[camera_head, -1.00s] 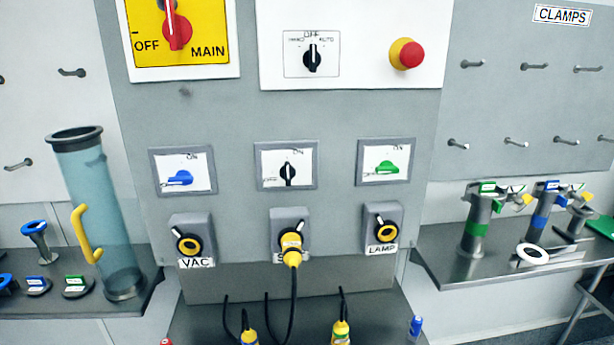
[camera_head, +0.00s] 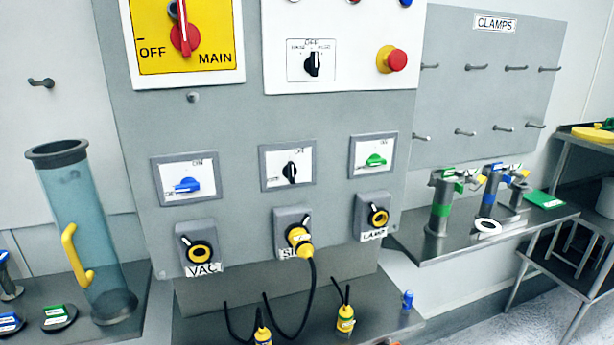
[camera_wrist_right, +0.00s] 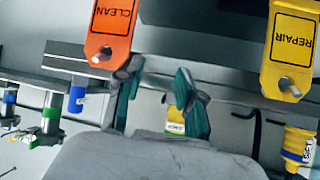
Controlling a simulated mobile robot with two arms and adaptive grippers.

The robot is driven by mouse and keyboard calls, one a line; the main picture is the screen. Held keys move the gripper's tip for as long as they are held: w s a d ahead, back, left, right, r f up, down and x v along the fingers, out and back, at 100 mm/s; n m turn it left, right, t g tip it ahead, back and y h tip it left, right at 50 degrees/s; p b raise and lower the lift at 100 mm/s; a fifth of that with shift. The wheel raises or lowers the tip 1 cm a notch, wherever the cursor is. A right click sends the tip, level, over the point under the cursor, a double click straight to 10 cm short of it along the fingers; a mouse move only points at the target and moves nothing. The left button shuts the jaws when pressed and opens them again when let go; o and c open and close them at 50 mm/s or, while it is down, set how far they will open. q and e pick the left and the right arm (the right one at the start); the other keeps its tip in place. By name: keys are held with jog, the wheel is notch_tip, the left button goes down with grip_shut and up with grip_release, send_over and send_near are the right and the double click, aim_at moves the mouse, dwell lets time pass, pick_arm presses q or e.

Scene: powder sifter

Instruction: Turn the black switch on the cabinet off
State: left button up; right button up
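The grey cabinet (camera_head: 230,118) stands in the middle of the head view. Its black switch (camera_head: 291,172) sits on a white, grey-framed plate between the blue and green switches. The black knob points about upright, toward the ON mark. Another black selector (camera_head: 313,65), with OFF marked above it, is on the upper white panel, also about upright. Neither gripper shows in the head view. In the right wrist view my right gripper (camera_wrist_right: 158,92) has its teal fingers apart with nothing held between them; a yellow plug (camera_wrist_right: 175,122) shows beyond the gap.
A blue switch (camera_head: 187,185) and green switch (camera_head: 376,160) flank the black one. Yellow sockets sit below, with a plug (camera_head: 299,240) in the middle one. Orange CLEAN (camera_wrist_right: 110,28) and yellow REPAIR (camera_wrist_right: 290,45) tags hang near my right gripper. A clear cylinder (camera_head: 78,220) stands left.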

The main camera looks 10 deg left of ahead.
jog(key=w+a+r+t+y, duration=0.1)
jog(key=w+a+r+t, duration=0.2)
jog(key=r, duration=0.9)
jog(key=n+t+y, duration=0.2)
jog(key=n+y, duration=0.1)
jog(key=y, duration=0.2)
send_near(293, 172)
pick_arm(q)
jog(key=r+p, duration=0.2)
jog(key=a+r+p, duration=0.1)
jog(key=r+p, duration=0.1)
pick_arm(e)
jog(key=x, duration=0.9)
jog(key=shift+s, duration=0.1)
grip_shut()
